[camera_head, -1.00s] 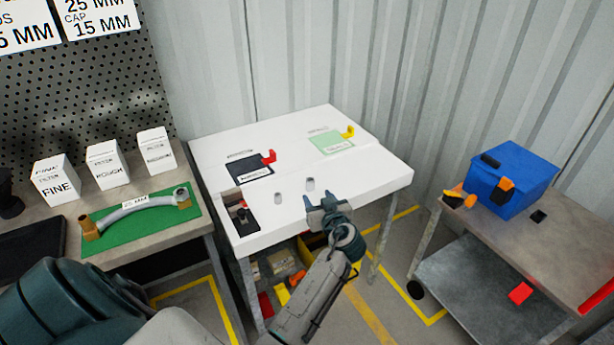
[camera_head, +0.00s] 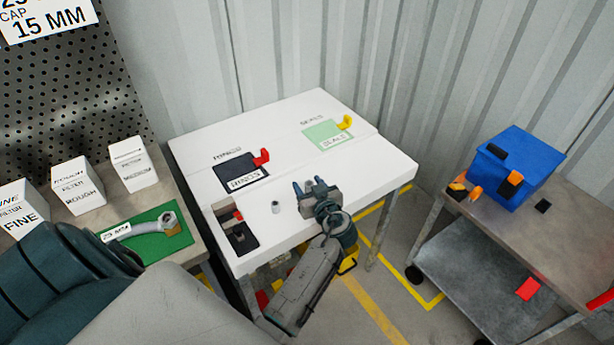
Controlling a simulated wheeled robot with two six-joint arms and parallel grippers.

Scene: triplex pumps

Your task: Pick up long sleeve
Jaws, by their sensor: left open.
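A small grey cylindrical sleeve (camera_head: 276,207) stands upright on the white table (camera_head: 290,115), near its front edge. My left gripper (camera_head: 310,184) is just to the right of this sleeve, over the table's front part, with its fingers apart and pointing away from me. A second grey sleeve, visible in the earlier view, is hidden now behind or between the gripper's parts. I cannot tell whether the fingers touch it. Which sleeve is the long one is not clear. My right gripper is not in view.
A black tray area with a red part (camera_head: 237,230) lies left of the sleeves. A dark RINGS mat (camera_head: 240,176) and green SEALS mat (camera_head: 328,134) lie farther back. White filter boxes (camera_head: 133,165) stand on the left bench. A blue box (camera_head: 515,170) stands on the right cart.

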